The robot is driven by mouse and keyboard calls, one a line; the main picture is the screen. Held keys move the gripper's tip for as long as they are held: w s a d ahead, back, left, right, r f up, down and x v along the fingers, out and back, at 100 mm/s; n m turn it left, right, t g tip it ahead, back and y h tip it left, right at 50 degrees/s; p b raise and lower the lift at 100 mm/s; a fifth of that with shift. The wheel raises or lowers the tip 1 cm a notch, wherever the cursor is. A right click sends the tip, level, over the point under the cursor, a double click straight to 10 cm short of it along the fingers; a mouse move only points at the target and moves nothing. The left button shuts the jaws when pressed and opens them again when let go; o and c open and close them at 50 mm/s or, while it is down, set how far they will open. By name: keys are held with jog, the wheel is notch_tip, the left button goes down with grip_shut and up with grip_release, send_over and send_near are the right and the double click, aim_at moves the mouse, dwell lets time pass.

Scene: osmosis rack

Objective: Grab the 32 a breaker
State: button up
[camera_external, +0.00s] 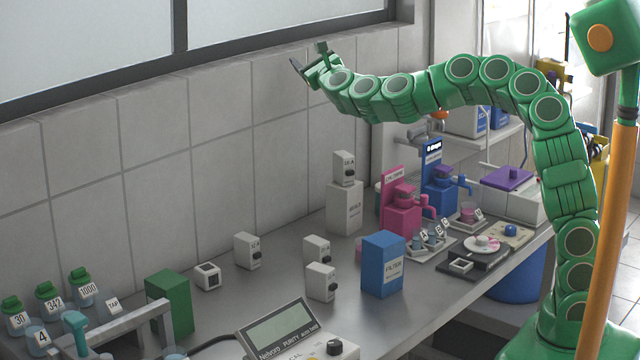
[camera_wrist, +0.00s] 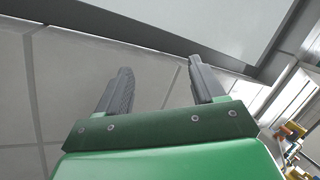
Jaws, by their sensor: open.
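Several small white breakers with black switches show in the external view, their ratings too small to read surely, so I cannot tell which is the 32 A breaker. One breaker (camera_external: 344,167) sits on top of a white box (camera_external: 344,207) near the wall. Another breaker (camera_external: 247,250) stands on the bench further left. A third breaker (camera_external: 317,248) stands behind a fourth breaker (camera_external: 320,281) in mid-bench. My gripper (camera_external: 308,57) is raised high by the wall, above and apart from all of them. In the wrist view its fingers (camera_wrist: 160,67) are apart and empty.
A blue filter box (camera_external: 382,264) stands right of the mid-bench breakers. Pink (camera_external: 402,215) and blue (camera_external: 440,197) dispensers stand behind it. A green box (camera_external: 169,303), a white cube (camera_external: 207,276) and a purity meter (camera_external: 285,335) are on the left and front. The tiled wall (camera_external: 240,150) backs the bench.

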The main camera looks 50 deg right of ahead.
jog(key=s+a+f+m+g+y, duration=0.1)
jog(key=a+f+g+y, duration=0.1)
jog(key=a+f, duration=0.45)
jog(key=s+a+f+g+y, duration=0.1)
jog(key=s+a+f+y, duration=0.15)
jog(key=a+f, duration=0.4)
jog(key=g+y, duration=0.2)
jog(key=y, duration=0.2)
send_over(254, 239)
jog(key=s, duration=0.5)
notch_tip(254, 239, down, 7)
jog(key=shift+h, duration=0.25)
jog(key=f, duration=1.8)
jog(key=shift+w+a, duration=0.25)
jog(key=shift+w, duration=0.15)
jog(key=shift+x, duration=1.2)
jog(key=shift+w+d+f, duration=0.1)
jog(key=shift+w+f, duration=0.25)
jog(key=shift+w, duration=0.2)
jog(key=shift+w+d+f, duration=0.1)
jog(key=shift+w+f, duration=0.25)
jog(key=shift+w, duration=0.2)
jog(key=shift+w+a+f+g, duration=0.1)
jog(key=shift+w+f+g, duration=0.1)
jog(key=shift+w, duration=0.35)
jog(key=shift+w+f+g, duration=0.1)
jog(key=shift+w+f, duration=0.15)
jog(key=shift+w, duration=0.25)
jog(key=shift+c, duration=0.5)
jog(key=c, duration=1)
